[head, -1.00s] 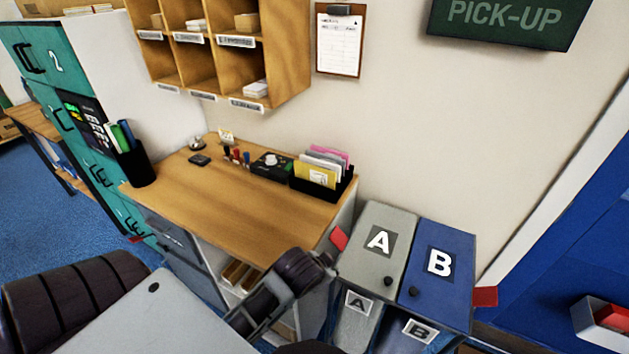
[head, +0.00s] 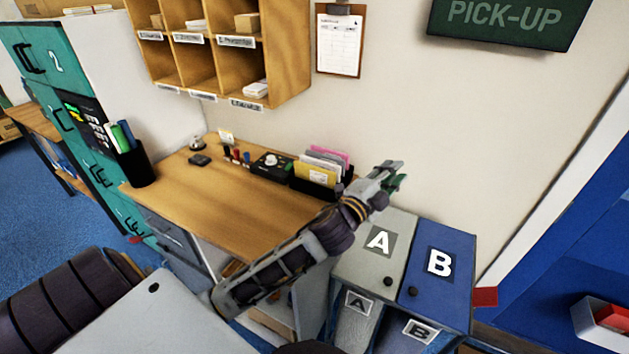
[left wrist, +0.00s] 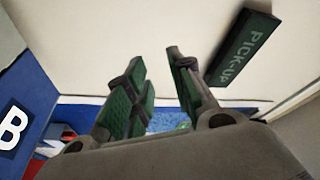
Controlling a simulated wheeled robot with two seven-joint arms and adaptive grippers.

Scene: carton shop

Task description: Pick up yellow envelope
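The yellow envelope (head: 313,176) stands upright at the front of a black holder (head: 317,189) at the right end of the wooden desk, with white and pink envelopes behind it. My left gripper (head: 391,176) is to the right of the holder, above the grey A bin and apart from the envelope. In the left wrist view its two green-padded fingers (left wrist: 156,75) are spread with nothing between them. The envelope does not show in the left wrist view. My right gripper is not in view.
The desk top (head: 235,206) is mostly clear, with a dial device (head: 270,165), a bell and stamps along the back. The grey A bin (head: 372,262) and blue B bin (head: 440,262) stand right of the desk. Wooden shelves (head: 285,80) hang above.

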